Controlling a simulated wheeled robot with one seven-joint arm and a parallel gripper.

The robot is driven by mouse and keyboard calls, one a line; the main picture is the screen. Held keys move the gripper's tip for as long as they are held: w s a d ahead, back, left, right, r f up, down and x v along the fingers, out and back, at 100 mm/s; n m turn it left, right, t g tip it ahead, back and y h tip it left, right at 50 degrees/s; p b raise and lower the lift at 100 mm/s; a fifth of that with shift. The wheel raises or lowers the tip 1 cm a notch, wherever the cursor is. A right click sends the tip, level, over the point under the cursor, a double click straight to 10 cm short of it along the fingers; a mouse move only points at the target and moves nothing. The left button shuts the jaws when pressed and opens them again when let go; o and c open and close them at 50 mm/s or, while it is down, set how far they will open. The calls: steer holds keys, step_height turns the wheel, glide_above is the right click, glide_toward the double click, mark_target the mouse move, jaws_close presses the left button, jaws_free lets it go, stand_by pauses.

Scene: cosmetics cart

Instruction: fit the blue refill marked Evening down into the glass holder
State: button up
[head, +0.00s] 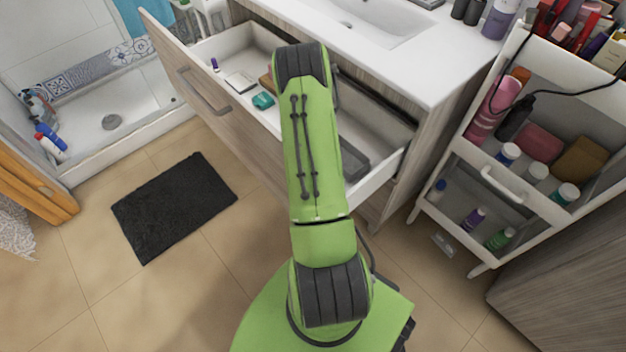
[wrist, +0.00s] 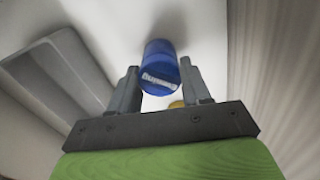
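The blue refill (wrist: 158,62) is a short cylinder in the wrist view. Its round end faces my camera and bears a pale label with writing too blurred to read surely. My gripper (wrist: 160,72) has one finger on each side of the refill, with no clear gap at the fingertips, and appears shut on it. The refill is over the pale drawer floor; whether it touches the floor is unclear. A small yellow thing (wrist: 177,104) shows partly behind the gripper. In the head view my arm hides the gripper and refill. I cannot make out the glass holder.
A white cosmetics cart (head: 452,146) stands at right. A sink counter (head: 425,85) is behind.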

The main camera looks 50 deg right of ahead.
steer(key=c, duration=0.5)
step_height(320, 180, up, 10)
steer(key=p, duration=0.3)
steer(key=shift+r, duration=0.1)
